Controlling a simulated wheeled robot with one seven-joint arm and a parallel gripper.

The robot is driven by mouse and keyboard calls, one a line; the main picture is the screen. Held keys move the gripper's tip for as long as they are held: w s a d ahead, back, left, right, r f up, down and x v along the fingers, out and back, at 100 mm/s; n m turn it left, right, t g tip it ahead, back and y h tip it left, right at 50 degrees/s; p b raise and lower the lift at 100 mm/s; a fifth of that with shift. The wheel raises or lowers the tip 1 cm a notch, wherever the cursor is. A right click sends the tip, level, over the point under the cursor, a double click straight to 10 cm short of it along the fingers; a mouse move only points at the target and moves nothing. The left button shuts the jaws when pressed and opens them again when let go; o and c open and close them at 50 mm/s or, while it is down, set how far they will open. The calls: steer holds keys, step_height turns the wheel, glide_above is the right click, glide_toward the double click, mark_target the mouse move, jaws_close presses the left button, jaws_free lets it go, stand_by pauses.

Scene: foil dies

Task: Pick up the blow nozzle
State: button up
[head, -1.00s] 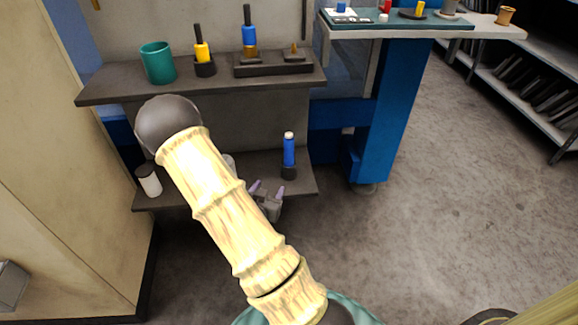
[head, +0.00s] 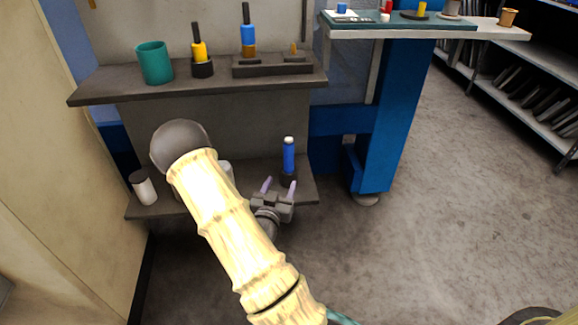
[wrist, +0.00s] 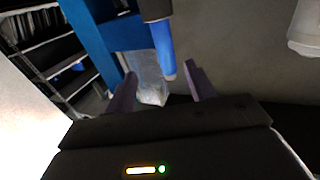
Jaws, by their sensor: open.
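My gripper (head: 279,184) is open and empty, just in front of the cylinder at the shelf's front edge. In the wrist view my gripper's two purple fingers (wrist: 160,78) point toward the cylinder, which appears between them. I see no contact.
The lower shelf (head: 307,188) also holds a white jar with a dark lid (head: 143,188) at left. The upper shelf (head: 110,85) overhangs with a teal cup (head: 155,62), a yellow tool (head: 200,50) and another blue tool (head: 248,38). A blue post (head: 385,130) stands at right.

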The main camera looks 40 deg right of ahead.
mark_target(288, 161)
steer(key=b+x, duration=0.2)
steer(key=x, duration=0.5)
steer(key=shift+w+d, duration=0.15)
steer(key=shift+d, duration=0.1)
steer(key=b+x, duration=0.1)
steer(key=x, duration=0.1)
steer(key=b+x, duration=0.2)
steer(key=x, duration=0.1)
steer(key=shift+w+a+r, duration=0.1)
steer(key=shift+w+r, duration=0.05)
steer(key=shift+w, duration=0.2)
steer(key=shift+c, duration=0.4)
steer(key=c, duration=1.1)
